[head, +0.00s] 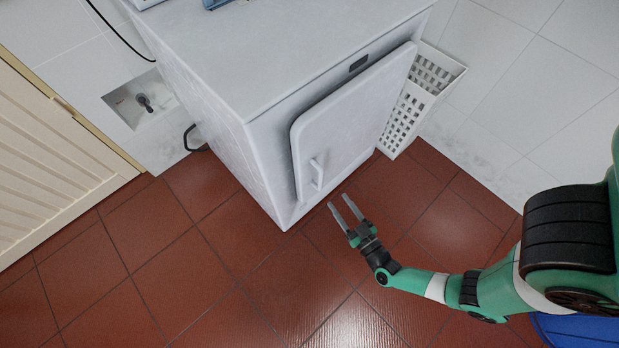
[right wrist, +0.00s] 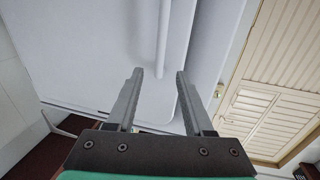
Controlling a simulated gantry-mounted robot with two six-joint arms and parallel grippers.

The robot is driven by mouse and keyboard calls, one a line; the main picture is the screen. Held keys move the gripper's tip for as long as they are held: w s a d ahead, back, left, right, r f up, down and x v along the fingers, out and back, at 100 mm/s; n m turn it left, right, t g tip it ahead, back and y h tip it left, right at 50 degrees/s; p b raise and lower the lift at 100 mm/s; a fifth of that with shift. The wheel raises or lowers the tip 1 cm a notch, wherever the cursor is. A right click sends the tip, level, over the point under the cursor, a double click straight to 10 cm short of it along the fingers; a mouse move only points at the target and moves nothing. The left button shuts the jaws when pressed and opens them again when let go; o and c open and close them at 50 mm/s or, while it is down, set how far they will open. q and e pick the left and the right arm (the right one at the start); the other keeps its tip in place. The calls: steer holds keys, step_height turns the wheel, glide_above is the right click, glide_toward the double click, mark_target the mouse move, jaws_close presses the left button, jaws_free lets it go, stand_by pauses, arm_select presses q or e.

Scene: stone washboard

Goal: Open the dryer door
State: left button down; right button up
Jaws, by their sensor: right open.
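The dryer (head: 225,75) is a white box standing on the red tiled floor. Its door (head: 345,130) is on the front and sits against the body, looking closed. A white bar handle (head: 317,173) is on the lower left part of the door. My right gripper (head: 345,203) is open and empty, just in front of the door and a little right of and below the handle in the head view. In the right wrist view the handle (right wrist: 163,40) runs down between the lines of the two fingers, beyond their tips (right wrist: 160,72), apart from them as far as shows. My left gripper is not in view.
A white perforated basket (head: 410,110) stands right of the dryer against the tiled wall. A slatted cream door (head: 50,160) is at the left. A wall tap recess (head: 143,100) and a black cable are left of the dryer. The floor in front (head: 240,260) is clear.

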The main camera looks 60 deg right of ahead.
mark_target(322, 179)
steer(key=b+x, duration=0.3)
steer(key=x, duration=0.7)
steer(key=shift+w, duration=0.1)
steer(key=shift+w+d+b, duration=0.3)
steer(key=shift+w+d, duration=0.1)
steer(key=shift+w, duration=0.15)
steer(key=shift+c, duration=0.2)
jaws_close()
stand_by(0.4)
